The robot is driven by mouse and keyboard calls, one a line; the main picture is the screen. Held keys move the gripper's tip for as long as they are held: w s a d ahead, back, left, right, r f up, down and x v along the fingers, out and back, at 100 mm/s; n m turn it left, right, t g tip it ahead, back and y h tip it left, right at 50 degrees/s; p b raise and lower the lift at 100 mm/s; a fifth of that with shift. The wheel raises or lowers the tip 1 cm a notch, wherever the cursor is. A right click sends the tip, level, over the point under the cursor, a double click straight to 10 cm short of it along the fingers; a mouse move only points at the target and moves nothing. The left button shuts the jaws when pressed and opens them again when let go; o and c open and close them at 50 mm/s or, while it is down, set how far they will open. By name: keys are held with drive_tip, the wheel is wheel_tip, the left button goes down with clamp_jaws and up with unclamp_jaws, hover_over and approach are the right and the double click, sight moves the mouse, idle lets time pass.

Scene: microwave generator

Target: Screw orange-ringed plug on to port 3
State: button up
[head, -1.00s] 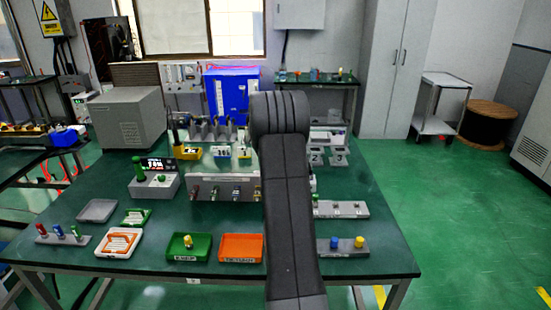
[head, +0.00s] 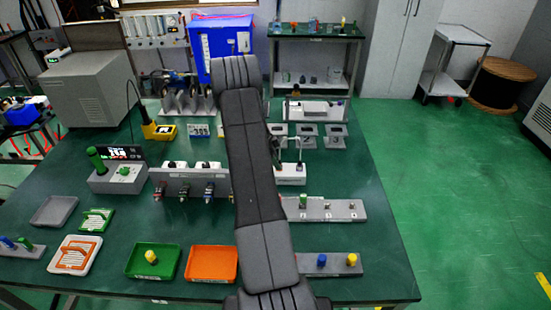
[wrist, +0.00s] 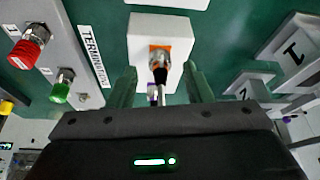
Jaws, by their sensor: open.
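My gripper (wrist: 160,88) is open in the wrist view, its two green fingers spread with a gap between them. A dark and metallic plug (wrist: 160,70) stands on a white block (wrist: 143,24), with an orange square patch (wrist: 159,47) around its base. It lies between the fingers in the picture, and I see no contact. A purple-marked part (wrist: 152,92) shows just below it. In the head view, the white block (head: 290,175) is right of my arm, which hides my gripper. Grey numbered stands (head: 335,138) are behind it; a 3 appears on the rightmost.
A grey termination strip (head: 335,211) lies right of my arm; its red (wrist: 24,54) and green (wrist: 60,92) caps show in the wrist view. A rail with several connectors (head: 188,175) stands left of my arm. Green (head: 153,271) and orange (head: 213,277) trays lie in front.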

drive_tip(key=shift+d+f, duration=0.2)
drive_tip(key=shift+f, duration=0.3)
clamp_jaws()
